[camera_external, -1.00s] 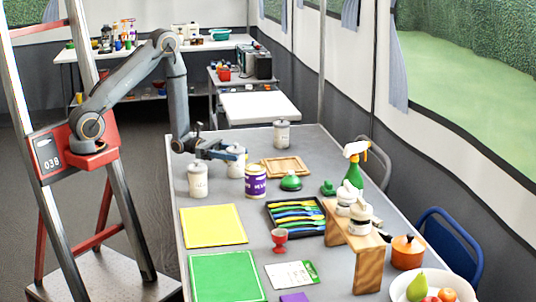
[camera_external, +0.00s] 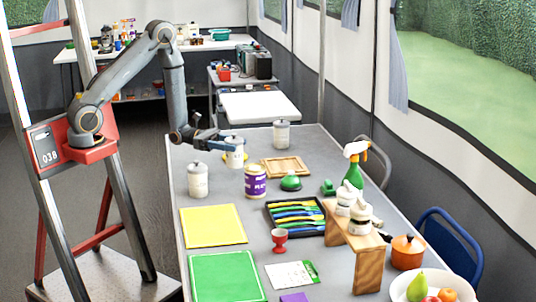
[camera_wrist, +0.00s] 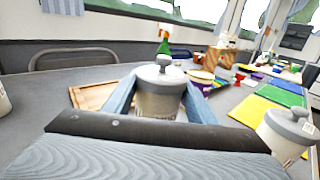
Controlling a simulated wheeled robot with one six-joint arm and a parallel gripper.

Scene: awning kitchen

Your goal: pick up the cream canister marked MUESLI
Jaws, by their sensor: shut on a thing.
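My gripper (camera_external: 226,146) is shut on a cream canister (camera_external: 234,155) with a grey knobbed lid. In the wrist view the canister (camera_wrist: 160,97) stands upright between the two blue fingers of my gripper (camera_wrist: 160,88), its lid above them. It looks slightly raised over the grey table. Its label is too small or hidden to read. A similar canister (camera_external: 197,183) stands nearer the front left and shows at the right of the wrist view (camera_wrist: 285,138). A third canister (camera_external: 281,136) stands at the back. I cannot read which is marked MUESLI.
A purple-and-cream tin (camera_external: 255,183) stands close to the right, with a wooden tray (camera_external: 286,167) behind it. A green-lidded item (camera_external: 290,182), cutlery tray (camera_external: 296,218) and yellow mat (camera_external: 213,226) lie nearby. The table's left edge is close to the front canister.

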